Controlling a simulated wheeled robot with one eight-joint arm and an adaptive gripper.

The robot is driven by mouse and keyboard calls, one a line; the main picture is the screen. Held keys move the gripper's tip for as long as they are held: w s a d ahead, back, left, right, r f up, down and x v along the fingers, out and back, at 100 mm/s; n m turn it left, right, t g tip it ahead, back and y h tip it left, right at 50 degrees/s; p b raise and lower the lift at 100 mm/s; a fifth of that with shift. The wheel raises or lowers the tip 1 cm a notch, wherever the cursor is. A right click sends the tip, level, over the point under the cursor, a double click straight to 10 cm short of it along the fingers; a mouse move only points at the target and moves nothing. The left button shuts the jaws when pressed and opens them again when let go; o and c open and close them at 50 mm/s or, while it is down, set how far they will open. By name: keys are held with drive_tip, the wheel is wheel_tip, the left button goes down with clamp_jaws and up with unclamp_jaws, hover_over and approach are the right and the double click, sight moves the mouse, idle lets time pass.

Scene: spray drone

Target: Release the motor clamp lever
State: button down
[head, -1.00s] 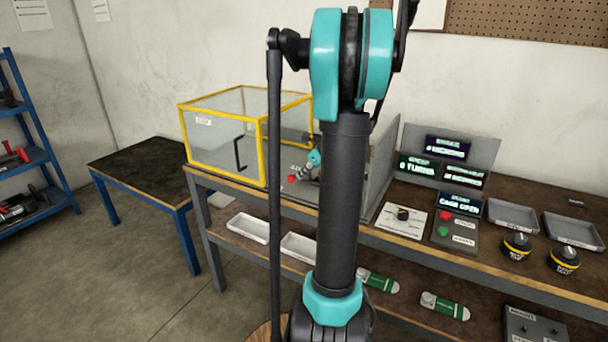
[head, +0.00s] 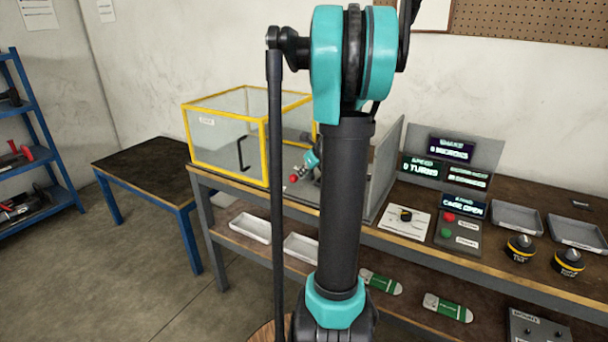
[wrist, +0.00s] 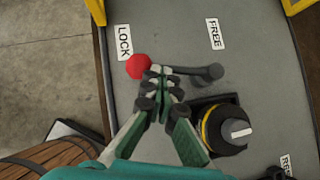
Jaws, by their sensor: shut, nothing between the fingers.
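The motor clamp lever is a dark arm with a red ball knob (wrist: 138,66), seen in the wrist view. Its arm runs right to a dark round pivot (wrist: 212,73). The knob is beside the LOCK label (wrist: 124,43); the FREE label (wrist: 215,34) is above the pivot. My gripper (wrist: 158,74) is shut and empty, its tips at the lever arm just right of the knob; I cannot tell if they touch. A black motor with a yellow band (wrist: 225,128) sits below the pivot. In the head view the red knob (head: 293,178) shows near the cage, beside my gripper (head: 311,161).
A yellow-framed clear cage (head: 225,135) stands on the bench at left. A grey panel with displays, one reading CAGE OPEN (head: 460,208), a red and green button box, trays and two black-yellow motors are at right. My arm hides the bench's middle.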

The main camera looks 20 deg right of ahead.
drive_tip(key=shift+w+a+m+h, duration=0.3)
drive_tip(key=shift+w+a+m, duration=0.1)
drive_tip(key=shift+m, duration=0.2)
drive_tip(key=shift+w+a, duration=0.25)
drive_tip(key=shift+w, duration=0.25)
drive_tip(key=shift+w+a, duration=0.25)
drive_tip(key=shift+w, duration=0.25)
drive_tip(key=shift+w+a, duration=0.25)
drive_tip(key=shift+w, duration=1.8)
drive_tip(key=shift+w+d, duration=0.25)
drive_tip(key=shift+w, duration=0.3)
drive_tip(key=shift+w+d, duration=0.2)
drive_tip(key=shift+w, duration=0.3)
drive_tip(key=shift+d, duration=0.1)
